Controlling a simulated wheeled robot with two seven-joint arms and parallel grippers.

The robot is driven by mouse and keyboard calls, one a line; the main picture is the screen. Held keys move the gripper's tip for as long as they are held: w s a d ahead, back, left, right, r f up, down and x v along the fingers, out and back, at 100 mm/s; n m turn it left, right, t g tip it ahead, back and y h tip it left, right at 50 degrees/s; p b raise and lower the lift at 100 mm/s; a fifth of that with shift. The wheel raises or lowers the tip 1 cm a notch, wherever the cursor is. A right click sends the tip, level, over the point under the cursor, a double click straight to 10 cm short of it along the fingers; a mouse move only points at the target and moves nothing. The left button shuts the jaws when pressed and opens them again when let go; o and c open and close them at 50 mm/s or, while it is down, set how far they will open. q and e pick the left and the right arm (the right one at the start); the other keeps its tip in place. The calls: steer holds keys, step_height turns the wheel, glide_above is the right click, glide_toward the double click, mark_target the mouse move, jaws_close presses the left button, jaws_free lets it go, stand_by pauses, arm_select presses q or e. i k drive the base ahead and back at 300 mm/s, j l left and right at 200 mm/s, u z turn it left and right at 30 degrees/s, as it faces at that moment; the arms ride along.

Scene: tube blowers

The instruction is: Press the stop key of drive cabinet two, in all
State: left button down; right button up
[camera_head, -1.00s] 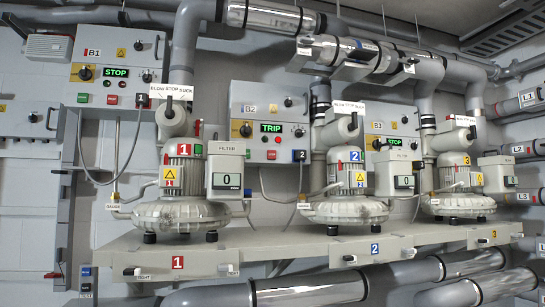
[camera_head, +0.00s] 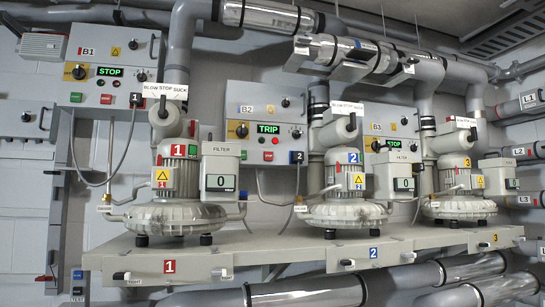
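Drive cabinet two (camera_head: 287,97) is the grey box labelled B2 on the wall, left of centre. Its green display (camera_head: 268,128) reads TRIP. A dark rotary knob (camera_head: 237,130) is left of the display. A red key (camera_head: 268,156) shows on the cabinet's lower front, below small round lamps. Part of the cabinet's lower left is hidden behind the filter box (camera_head: 223,150) of blower one. Neither of my grippers is in the head view, and nothing touches the cabinet.
Cabinet B1 (camera_head: 123,60) is at upper left, display reading STOP. Cabinet B3 (camera_head: 380,129), partly hidden, also reads STOP. Three blowers stand on a long grey bench (camera_head: 210,258) before the cabinets. Pipes and a hanging cable (camera_head: 108,180) cross the wall.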

mark_target(268, 155)
steer(key=i+l, duration=0.35)
steer(key=i, duration=0.2)
steer(key=i+l, duration=0.75)
steer(key=i, duration=0.3)
steer(key=l+z, duration=0.05)
